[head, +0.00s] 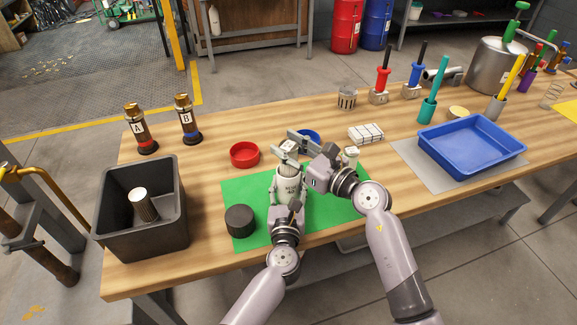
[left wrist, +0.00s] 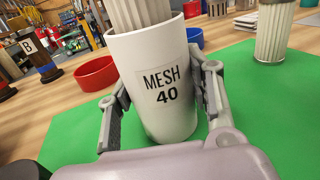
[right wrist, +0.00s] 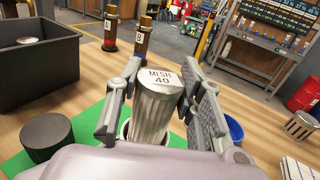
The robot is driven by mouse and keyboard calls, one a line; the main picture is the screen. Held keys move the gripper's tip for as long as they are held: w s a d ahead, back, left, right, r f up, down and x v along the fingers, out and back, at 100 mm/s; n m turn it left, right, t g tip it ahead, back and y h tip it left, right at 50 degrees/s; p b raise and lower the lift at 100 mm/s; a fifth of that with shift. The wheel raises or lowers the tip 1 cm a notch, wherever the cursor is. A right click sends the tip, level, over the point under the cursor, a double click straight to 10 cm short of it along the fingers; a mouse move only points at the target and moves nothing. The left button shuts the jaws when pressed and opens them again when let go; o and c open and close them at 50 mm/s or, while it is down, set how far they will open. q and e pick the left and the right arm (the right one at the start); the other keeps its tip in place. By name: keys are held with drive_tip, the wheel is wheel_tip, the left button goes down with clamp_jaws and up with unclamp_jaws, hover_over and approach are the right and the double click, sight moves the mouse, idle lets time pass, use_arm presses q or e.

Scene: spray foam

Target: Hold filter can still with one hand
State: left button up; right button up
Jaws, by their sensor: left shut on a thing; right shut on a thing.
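The white filter can (left wrist: 165,95) stands upright on the green mat (head: 325,203), with "MESH 40" on its front. My left gripper (head: 289,187) is shut around the can's body, one finger on each side in the left wrist view. A pleated metal filter cartridge (right wrist: 153,105), with "MESH 40" on its top, sits partly inside the can's mouth. My right gripper (right wrist: 158,88) is shut on the cartridge's upper part, above the can. The cartridge's lower end is hidden inside the can.
A black round cap (head: 240,220) lies left of the can. Red (head: 245,154) and blue (head: 309,136) dishes stand behind. A second pleated cartridge (left wrist: 274,32) stands to the right. A dark bin (head: 170,235) is at left and a blue tray (head: 470,165) at right.

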drive_tip(key=shift+f, duration=2.3)
drive_tip(key=shift+f, duration=0.1)
drive_tip(key=o, duration=1.2)
drive_tip(key=v, duration=1.2)
drive_tip(key=shift+r, duration=0.2)
use_arm(q)
drive_tip(key=o, duration=1.5)
